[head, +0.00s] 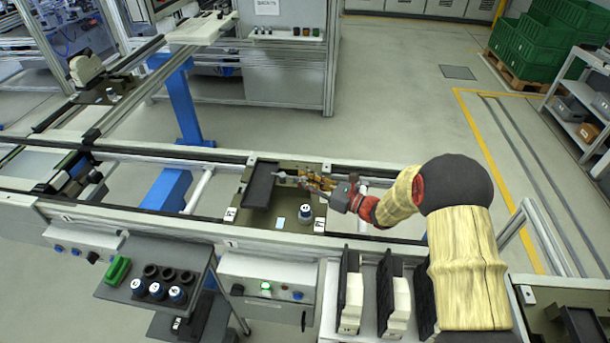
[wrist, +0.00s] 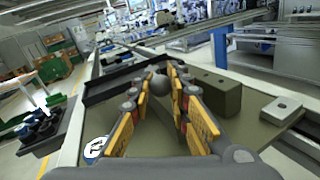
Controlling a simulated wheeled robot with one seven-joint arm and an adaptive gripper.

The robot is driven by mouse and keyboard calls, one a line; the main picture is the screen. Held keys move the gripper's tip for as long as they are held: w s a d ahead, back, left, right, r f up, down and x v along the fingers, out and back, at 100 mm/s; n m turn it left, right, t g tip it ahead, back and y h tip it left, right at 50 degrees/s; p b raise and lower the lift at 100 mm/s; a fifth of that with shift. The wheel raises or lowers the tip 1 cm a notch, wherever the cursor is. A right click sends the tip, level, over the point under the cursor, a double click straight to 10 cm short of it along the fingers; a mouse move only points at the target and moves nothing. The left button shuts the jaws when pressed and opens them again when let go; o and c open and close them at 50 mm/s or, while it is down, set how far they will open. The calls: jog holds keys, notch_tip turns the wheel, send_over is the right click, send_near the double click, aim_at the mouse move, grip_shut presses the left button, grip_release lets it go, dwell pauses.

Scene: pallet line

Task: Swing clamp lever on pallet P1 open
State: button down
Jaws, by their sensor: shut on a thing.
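The olive pallet (head: 262,222) sits on the conveyor in the middle of the head view, and it also fills the middle of the wrist view (wrist: 255,128). It carries a dark tray (head: 260,187) on its left side. The grey ball knob of the clamp lever (wrist: 159,84) is between my fingertips in the wrist view. My gripper (head: 302,180) reaches in from the right, low over the pallet, and is shut on the lever at its knob. The fingers hide most of the lever, so its angle is hard to tell. An olive block (wrist: 213,92) stands just right of the fingers.
A blue-and-white capped cylinder (head: 305,214) stands on the pallet's front part, close to my fingers. Dark upright holders with white parts (head: 400,306) stand in front of the conveyor, below my arm. A side shelf (head: 150,301) holds several cups and cylinders.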

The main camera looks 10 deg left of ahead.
jog(key=shift+s+a+m+t+h, duration=0.1)
jog(key=shift+s+m+t+h, duration=0.25)
jog(key=shift+m+t, duration=0.25)
jog(key=shift+s+a+m+t+h, duration=0.1)
jog(key=shift+s+m+t+h, duration=0.25)
jog(key=shift+t, duration=0.45)
jog(key=c, duration=1.6)
grip_release()
jog(key=shift+c, duration=0.2)
notch_tip(320, 180, up, 10)
jog(key=shift+w+d, duration=0.1)
jog(key=shift+c, duration=0.5)
